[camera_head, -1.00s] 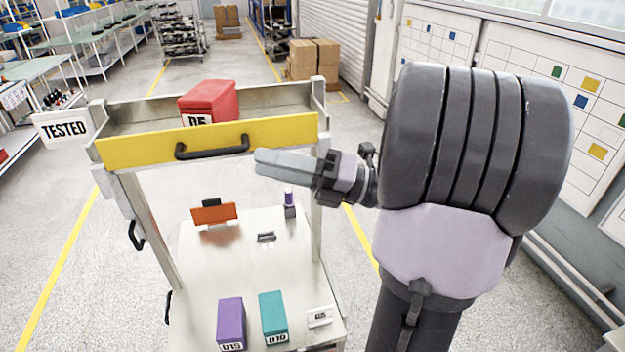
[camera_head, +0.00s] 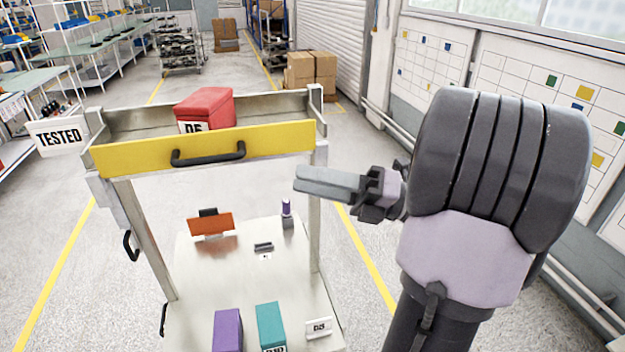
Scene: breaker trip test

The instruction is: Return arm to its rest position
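My gripper (camera_head: 310,182) is at the middle right, in front of the cart's right post, with its fingers pointing left. From this side the fingers overlap in one grey bar, so I cannot tell if they are open or shut. I see nothing held in them. My arm rises at the right of the picture, folded, with its large grey joint uppermost. A red breaker box (camera_head: 205,108) sits in the cart's upper tray (camera_head: 262,112), above and left of my gripper and apart from it.
The yellow tray front (camera_head: 130,156) has a black handle. On the lower shelf (camera_head: 215,275) stand a purple box (camera_head: 228,330), a teal box (camera_head: 271,325), an orange plate (camera_head: 211,224) and a small purple-topped device (camera_head: 287,212). A TESTED sign (camera_head: 60,135) hangs left.

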